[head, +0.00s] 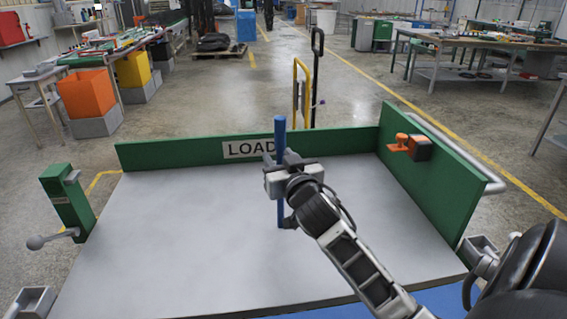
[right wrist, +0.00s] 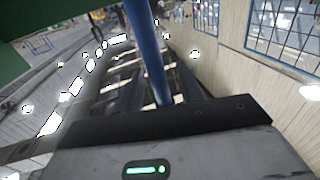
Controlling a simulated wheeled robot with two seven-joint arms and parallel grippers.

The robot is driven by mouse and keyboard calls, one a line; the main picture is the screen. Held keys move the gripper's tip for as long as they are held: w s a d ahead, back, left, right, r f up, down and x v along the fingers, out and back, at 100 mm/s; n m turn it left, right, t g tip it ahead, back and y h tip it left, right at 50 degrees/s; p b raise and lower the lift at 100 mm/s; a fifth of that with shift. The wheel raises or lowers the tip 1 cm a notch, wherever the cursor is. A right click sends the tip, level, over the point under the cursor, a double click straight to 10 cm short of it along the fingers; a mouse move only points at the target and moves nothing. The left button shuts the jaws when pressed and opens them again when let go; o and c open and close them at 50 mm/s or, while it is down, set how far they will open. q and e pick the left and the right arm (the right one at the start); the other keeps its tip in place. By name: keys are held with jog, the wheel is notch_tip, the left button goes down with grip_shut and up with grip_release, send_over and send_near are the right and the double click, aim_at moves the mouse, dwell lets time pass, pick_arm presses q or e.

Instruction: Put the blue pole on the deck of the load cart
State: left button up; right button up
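The blue pole (head: 280,135) stands upright in the head view, over the grey deck (head: 180,235) of the load cart. My right gripper (head: 280,172) is around the pole at about mid-height and appears shut on it. The pole's lower end shows below the gripper; I cannot tell whether it touches the deck. The pole (right wrist: 148,50) also rises from my right gripper in the right wrist view, slightly tilted there. The deck has a green back board (head: 190,152) with a LOAD label and a green right side board (head: 430,180). My left gripper is out of view.
An orange latch (head: 410,146) is on the right side board. A green post with a lever (head: 68,203) stands at the deck's left edge. A yellow-handled cart (head: 301,92) stands behind the back board. The deck surface is otherwise clear.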

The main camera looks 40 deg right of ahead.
pick_arm(q)
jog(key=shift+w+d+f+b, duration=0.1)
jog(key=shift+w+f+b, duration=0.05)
jog(key=shift+b, duration=0.5)
pick_arm(e)
jog(key=v, duration=1.2)
jog(key=shift+r, duration=0.2)
